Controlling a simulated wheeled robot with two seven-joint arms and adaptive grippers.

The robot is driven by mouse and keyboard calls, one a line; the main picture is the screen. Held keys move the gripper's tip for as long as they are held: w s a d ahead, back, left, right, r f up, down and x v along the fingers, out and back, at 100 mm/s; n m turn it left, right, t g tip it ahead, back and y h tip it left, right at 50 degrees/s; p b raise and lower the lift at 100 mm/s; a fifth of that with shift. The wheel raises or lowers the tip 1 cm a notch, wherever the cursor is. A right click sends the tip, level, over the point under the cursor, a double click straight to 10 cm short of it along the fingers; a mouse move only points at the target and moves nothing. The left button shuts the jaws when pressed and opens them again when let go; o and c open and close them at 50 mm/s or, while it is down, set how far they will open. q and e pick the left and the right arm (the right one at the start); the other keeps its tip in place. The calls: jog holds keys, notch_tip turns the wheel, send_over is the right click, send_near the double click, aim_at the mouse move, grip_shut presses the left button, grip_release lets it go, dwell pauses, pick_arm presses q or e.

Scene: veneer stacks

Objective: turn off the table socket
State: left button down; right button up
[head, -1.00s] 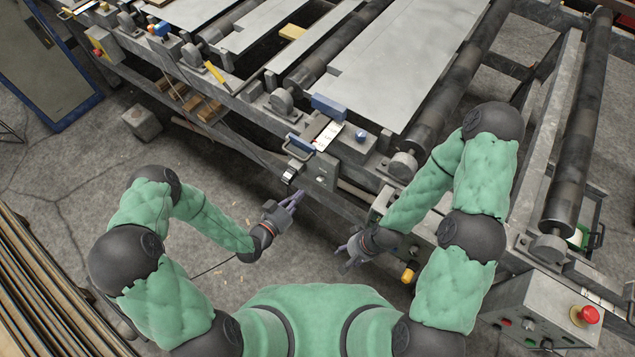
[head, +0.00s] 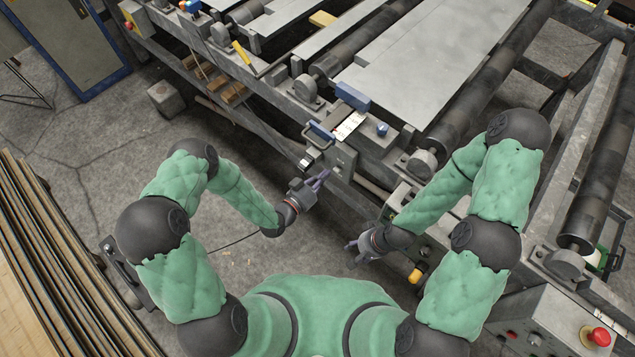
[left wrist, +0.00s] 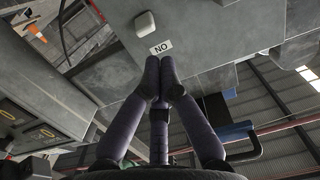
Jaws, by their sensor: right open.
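The table socket appears to be the grey box (head: 342,158) on the near side of the machine frame. In the left wrist view a grey box face (left wrist: 205,35) fills the upper middle. It carries a pale raised switch or button (left wrist: 145,23) and a white label (left wrist: 161,47) that reads "NO" in this picture, perhaps "ON" upside down. My left gripper (head: 321,179) is just in front of the box, its purple fingertips (left wrist: 160,66) together, empty, and below the label in the picture. Contact cannot be told. My right gripper (head: 352,250) is open and empty, lower to the right.
A blue handle (head: 321,131) and a blue block (head: 353,97) sit on the frame near the box. Rollers (head: 470,115) and grey sheets (head: 425,65) lie beyond. A red button (head: 600,337) is at lower right. Stacked boards (head: 50,270) stand at left; bare floor lies between.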

aim_at(340, 162)
pick_arm(q)
jog(key=shift+b+x, duration=0.5)
jog(key=shift+x, duration=2)
pick_arm(e)
jog(key=shift+f, duration=0.65)
pick_arm(q)
jog(key=shift+s, duration=0.1)
pick_arm(e)
jog(key=shift+a, duration=0.1)
